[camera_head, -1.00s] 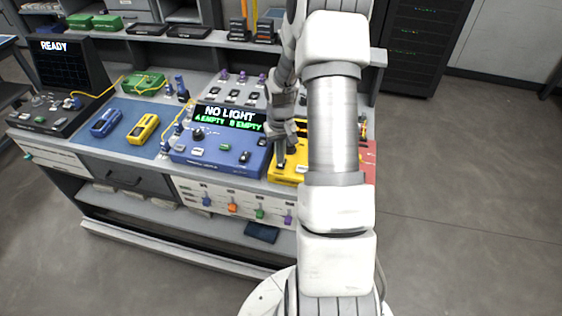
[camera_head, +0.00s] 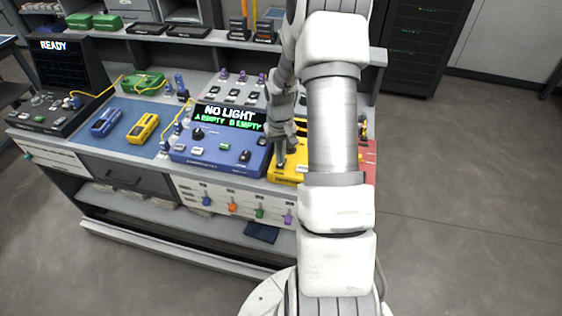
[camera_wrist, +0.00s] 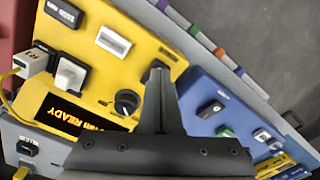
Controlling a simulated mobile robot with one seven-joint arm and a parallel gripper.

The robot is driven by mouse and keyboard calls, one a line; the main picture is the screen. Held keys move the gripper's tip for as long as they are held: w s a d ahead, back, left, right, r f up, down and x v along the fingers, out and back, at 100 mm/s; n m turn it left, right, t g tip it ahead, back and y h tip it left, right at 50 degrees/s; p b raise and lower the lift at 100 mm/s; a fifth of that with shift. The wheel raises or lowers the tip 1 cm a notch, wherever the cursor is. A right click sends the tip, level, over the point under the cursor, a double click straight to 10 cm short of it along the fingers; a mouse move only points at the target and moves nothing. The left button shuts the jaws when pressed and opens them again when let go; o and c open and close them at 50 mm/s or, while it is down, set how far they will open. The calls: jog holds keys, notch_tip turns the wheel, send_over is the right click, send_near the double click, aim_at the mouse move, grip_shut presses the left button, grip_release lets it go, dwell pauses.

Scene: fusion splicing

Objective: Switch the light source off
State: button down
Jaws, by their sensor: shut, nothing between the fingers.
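A yellow box (camera_head: 287,174) stands on the bench in the head view, partly hidden behind my arm; I cannot read a name on it, so whether it is the light source is unclear. In the wrist view the yellow box (camera_wrist: 150,43) carries a black knob (camera_wrist: 127,102), a white switch-like block (camera_wrist: 70,74), a cream slotted part (camera_wrist: 113,41), a black label block (camera_wrist: 64,12) and a dark display (camera_wrist: 70,112) with orange text ending in READY. My gripper (camera_wrist: 157,72) is shut and empty, its tip over the box beside the knob; contact cannot be told.
A blue instrument (camera_head: 215,150) reading NO LIGHT, A EMPTY, B EMPTY stands left of the yellow box and close to it. A red surface (camera_head: 369,160) lies to the right. A blue mat (camera_head: 120,125) and a black READY screen (camera_head: 70,65) are further left. Floor (camera_head: 460,200) at right is clear.

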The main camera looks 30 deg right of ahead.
jog(key=shift+f+b, duration=0.55)
jog(key=shift+f, duration=0.2)
jog(key=shift+r, duration=0.1)
jog(key=shift+r+p, duration=2.35)
jog(key=shift+r, duration=1.05)
jog(key=shift+r, duration=0.1)
jog(key=s+a+r+n+t+h, duration=0.1)
jog(key=s+a+r, duration=0.2)
jog(key=a+r, duration=0.5)
jog(key=s+a+r+n+t, duration=0.15)
jog(key=a+r, duration=0.25)
jog(key=r, duration=0.8)
jog(key=s+a+r+t, duration=0.1)
jog(key=s+a+r, duration=0.3)
jog(key=s, duration=0.3)
jog(key=s+a+r+n+t+y, duration=0.1)
jog(key=s+a+r+t, duration=0.1)
jog(key=s+a, duration=0.3)
jog(key=s+r, duration=0.1)
jog(key=s, duration=0.2)
jog(key=shift+a+r, duration=0.15)
jog(key=shift+r, duration=0.25)
